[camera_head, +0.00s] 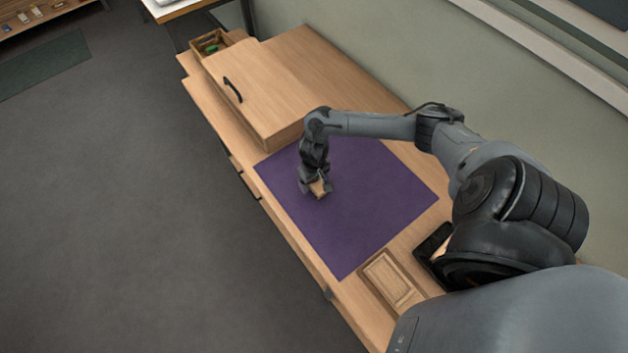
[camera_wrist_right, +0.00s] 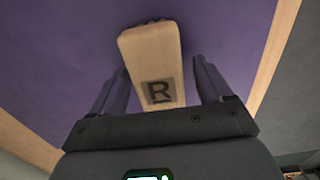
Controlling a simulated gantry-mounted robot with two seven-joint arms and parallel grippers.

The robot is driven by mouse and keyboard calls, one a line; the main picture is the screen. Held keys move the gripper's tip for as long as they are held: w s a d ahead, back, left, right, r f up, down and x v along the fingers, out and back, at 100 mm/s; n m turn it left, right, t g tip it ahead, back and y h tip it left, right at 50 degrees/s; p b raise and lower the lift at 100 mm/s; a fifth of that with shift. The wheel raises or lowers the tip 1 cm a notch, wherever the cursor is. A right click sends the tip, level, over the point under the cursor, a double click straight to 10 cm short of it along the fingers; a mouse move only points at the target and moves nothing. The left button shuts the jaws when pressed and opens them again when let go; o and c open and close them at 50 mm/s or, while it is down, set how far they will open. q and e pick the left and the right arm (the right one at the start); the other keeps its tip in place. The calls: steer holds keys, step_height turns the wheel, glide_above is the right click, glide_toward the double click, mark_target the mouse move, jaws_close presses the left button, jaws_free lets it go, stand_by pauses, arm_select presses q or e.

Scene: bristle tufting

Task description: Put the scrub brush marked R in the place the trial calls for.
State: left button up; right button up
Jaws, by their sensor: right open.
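The scrub brush marked R (camera_wrist_right: 150,50) is a pale wooden block with a dark R on its near end and dark bristles just showing at its far end. It is over the purple mat (camera_head: 370,200), and its light wood shows small in the head view (camera_head: 319,188). My right gripper (camera_head: 316,186) points down over the mat. Its fingers are open, one on each side of the brush, with gaps visible in the wrist view. I cannot tell whether the brush rests on the mat. My left gripper is not in view.
A wooden cabinet with a black handle (camera_head: 233,89) stands beyond the mat. An open wooden compartment (camera_head: 225,38) at its far end holds something green (camera_head: 211,49). A shallow wooden tray (camera_head: 369,277) lies nearer me, beside a black object (camera_head: 432,243). Most of the mat is clear.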

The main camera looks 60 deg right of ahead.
step_height(320, 180, up, 11)
steer(key=p, duration=0.4)
steer(key=w+a+n+t+y, duration=0.25)
steer(key=a+n+t, duration=0.35)
steer(key=a, duration=1.7)
steer(key=s+r+g+h, duration=0.1)
steer(key=s+r, duration=0.3)
steer(key=s, duration=0.2)
steer(key=s+d+r+n+g+h, duration=0.1)
steer(key=s+r, duration=0.2)
steer(key=s, duration=0.3)
steer(key=shift+d+r, duration=0.2)
steer(key=shift+r, duration=0.15)
steer(key=shift+r, duration=0.15)
